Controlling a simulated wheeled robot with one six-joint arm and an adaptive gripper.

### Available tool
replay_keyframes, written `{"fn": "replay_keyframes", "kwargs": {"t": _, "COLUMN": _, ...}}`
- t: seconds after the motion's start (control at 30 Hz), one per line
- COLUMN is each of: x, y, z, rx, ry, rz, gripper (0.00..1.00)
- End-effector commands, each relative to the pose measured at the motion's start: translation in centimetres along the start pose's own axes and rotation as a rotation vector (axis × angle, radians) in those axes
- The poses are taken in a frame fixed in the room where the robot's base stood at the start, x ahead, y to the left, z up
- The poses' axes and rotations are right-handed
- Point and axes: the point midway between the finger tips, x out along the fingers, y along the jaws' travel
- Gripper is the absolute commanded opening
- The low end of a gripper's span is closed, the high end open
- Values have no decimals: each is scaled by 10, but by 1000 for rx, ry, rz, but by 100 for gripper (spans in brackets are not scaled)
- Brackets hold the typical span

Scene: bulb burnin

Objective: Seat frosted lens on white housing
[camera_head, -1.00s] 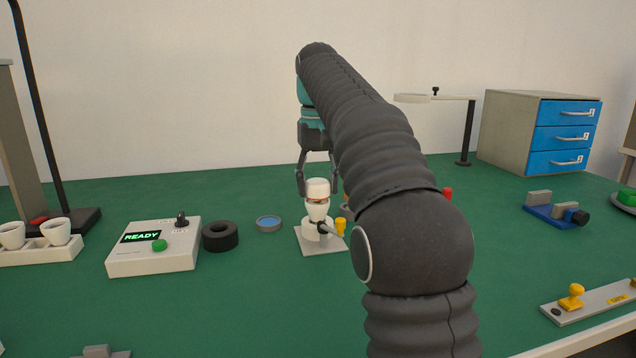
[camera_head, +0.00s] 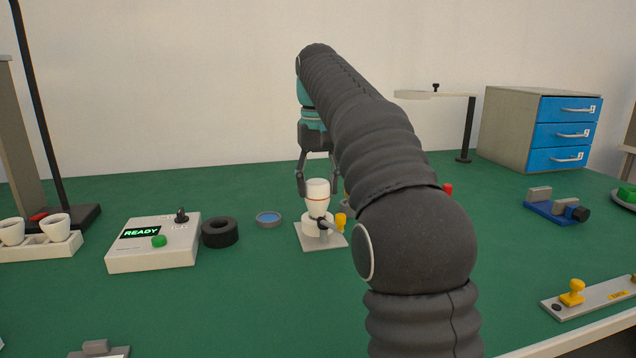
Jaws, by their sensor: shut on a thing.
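The frosted lens (camera_head: 318,187) is a pale white cap at the top of the bulb stack. My gripper (camera_head: 318,194) points down with its fingers on either side of the lens and is shut on it. The lens is upright and looks in line with the white housing (camera_head: 318,207) beneath it. A thin red ring line shows where the two meet, with no clear gap. The housing stands upright in a holder on a grey plate (camera_head: 305,240), with a dark clamp across its front. My arm hides the right finger's surroundings in part.
A yellow knob (camera_head: 341,220) stands at the holder's right. A blue-centred grey dish (camera_head: 269,219), a black ring (camera_head: 220,234) and a white control box (camera_head: 150,258) reading READY lie to the left. Drawers (camera_head: 545,130) and a lamp-like stand (camera_head: 466,130) are at the back right.

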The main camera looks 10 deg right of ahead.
Motion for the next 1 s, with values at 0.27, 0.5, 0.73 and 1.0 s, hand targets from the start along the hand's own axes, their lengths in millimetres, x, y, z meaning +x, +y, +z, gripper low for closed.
{"fn": "replay_keyframes", "kwargs": {"t": 0.27, "x": 0, "y": 0, "z": 0, "rx": 0, "ry": 0, "rz": 0, "gripper": 70}}
{"fn": "replay_keyframes", "kwargs": {"t": 0.5, "x": 0, "y": 0, "z": 0, "rx": 0, "ry": 0, "rz": 0, "gripper": 82}}
{"fn": "replay_keyframes", "kwargs": {"t": 0.73, "x": -6, "y": 0, "z": 0, "rx": 0, "ry": 0, "rz": 0, "gripper": 82}}
{"fn": "replay_keyframes", "kwargs": {"t": 1.0, "x": -29, "y": 0, "z": -2, "rx": 0, "ry": 1, "rz": 0, "gripper": 82}}
